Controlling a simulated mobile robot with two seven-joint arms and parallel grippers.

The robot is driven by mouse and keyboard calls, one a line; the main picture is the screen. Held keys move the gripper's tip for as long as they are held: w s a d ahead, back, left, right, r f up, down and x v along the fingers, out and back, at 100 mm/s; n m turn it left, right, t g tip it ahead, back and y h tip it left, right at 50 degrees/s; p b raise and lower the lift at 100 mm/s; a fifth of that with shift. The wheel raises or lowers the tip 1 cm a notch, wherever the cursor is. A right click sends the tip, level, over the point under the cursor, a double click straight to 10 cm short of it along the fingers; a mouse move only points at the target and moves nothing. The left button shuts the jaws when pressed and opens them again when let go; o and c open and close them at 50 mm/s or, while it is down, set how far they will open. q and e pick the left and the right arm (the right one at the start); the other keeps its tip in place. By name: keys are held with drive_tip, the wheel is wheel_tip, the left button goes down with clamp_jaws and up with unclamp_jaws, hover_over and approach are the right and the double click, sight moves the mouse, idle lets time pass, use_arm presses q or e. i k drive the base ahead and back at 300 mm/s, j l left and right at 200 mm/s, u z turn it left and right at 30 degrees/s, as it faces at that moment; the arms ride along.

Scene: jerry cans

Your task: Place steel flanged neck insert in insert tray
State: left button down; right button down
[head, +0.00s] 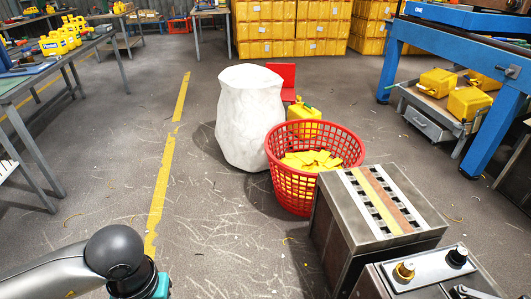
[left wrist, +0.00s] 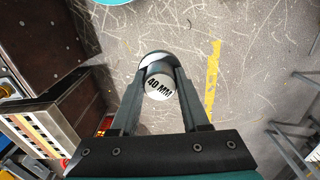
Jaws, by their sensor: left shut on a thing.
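The steel flanged neck insert (left wrist: 158,84), a light metal cylinder with "40 MM" on its end and a wider pale flange, is held between the fingers of my left gripper (left wrist: 157,80). The gripper is over open floor in the left wrist view; only part of its arm shows in the head view. A grey metal tray (head: 418,284), which looks like the insert tray, is at the lower right of the head view, partly cut off. A brass piece and a black piece stand in it. My right gripper is not in view.
A metal box (head: 341,236) with a striped, slotted top stands behind the tray. A red basket (head: 290,190) of yellow pieces and a white sack (head: 248,117) stand further back. The floor (head: 230,240) left of the basket is clear.

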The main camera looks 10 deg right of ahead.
sight(429, 268)
drive_tip(key=i+l+z, duration=0.1)
drive_tip(key=z, duration=0.4)
drive_tip(key=i+z, duration=0.3)
drive_tip(key=z, duration=0.15)
drive_tip(key=i+j+z, duration=0.15)
drive_tip(key=z, duration=0.35)
drive_tip(key=i+z, duration=0.15)
drive_tip(key=z, duration=0.25)
drive_tip(key=i+z, duration=0.15)
drive_tip(key=z, duration=0.2)
drive_tip(key=i+z, duration=0.1)
drive_tip(key=z, duration=0.3)
drive_tip(key=i+j+z, duration=0.1)
drive_tip(key=z, duration=0.7)
